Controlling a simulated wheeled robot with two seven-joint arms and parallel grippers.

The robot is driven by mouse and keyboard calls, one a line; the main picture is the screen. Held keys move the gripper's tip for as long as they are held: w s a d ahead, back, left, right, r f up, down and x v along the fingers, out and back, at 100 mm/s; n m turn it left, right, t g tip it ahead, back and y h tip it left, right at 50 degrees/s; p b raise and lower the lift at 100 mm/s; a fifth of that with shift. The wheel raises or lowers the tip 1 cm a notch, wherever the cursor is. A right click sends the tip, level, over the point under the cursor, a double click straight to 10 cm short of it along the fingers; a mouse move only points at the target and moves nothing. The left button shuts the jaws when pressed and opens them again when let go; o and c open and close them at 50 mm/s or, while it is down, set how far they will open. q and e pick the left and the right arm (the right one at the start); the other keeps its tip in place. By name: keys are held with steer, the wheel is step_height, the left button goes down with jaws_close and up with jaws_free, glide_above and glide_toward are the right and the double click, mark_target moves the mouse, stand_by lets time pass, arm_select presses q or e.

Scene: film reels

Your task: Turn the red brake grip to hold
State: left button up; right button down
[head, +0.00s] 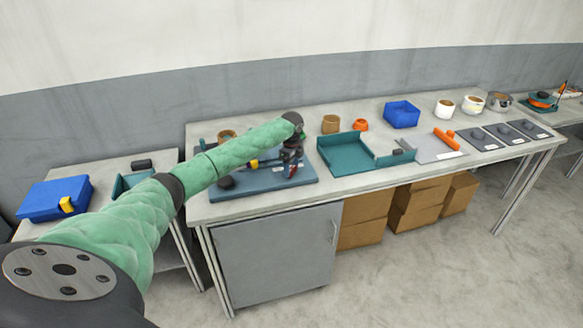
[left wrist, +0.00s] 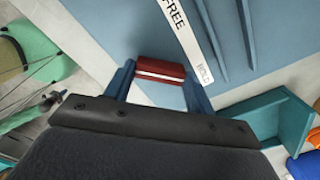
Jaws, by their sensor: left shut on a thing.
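The red brake grip (left wrist: 160,71), with a white stripe across it, sits between the two fingertips of my left gripper (left wrist: 160,78) in the left wrist view. The fingers are shut on it. Beside it is a white label strip (left wrist: 188,38) reading FREE at one end and HOLD at the other; the grip is nearer the HOLD end in the picture. In the head view my left gripper (head: 291,168) reaches down to the right part of the blue base board (head: 262,187); a bit of red shows at its tip. My right gripper is not in view.
A teal tray (head: 345,170) stands close to the right of the board. Farther right are a blue bin (head: 401,113), a grey plate (head: 437,150) with an orange part and dark panels (head: 480,139). A blue case (head: 55,198) lies on the left table.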

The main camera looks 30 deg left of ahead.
mark_target(291, 169)
arm_select(q)
steer(key=shift+w+a+r, duration=0.1)
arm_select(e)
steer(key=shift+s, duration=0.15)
arm_select(q)
steer(key=o, duration=1)
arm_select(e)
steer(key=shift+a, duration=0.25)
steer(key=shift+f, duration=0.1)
arm_select(q)
steer(key=shift+r, duration=0.2)
step_height(291, 169, up, 6)
steer(key=b, duration=0.2)
steer(key=shift+f+b, duration=0.25)
steer(key=shift+b, duration=0.15)
steer(key=shift+r, duration=0.9)
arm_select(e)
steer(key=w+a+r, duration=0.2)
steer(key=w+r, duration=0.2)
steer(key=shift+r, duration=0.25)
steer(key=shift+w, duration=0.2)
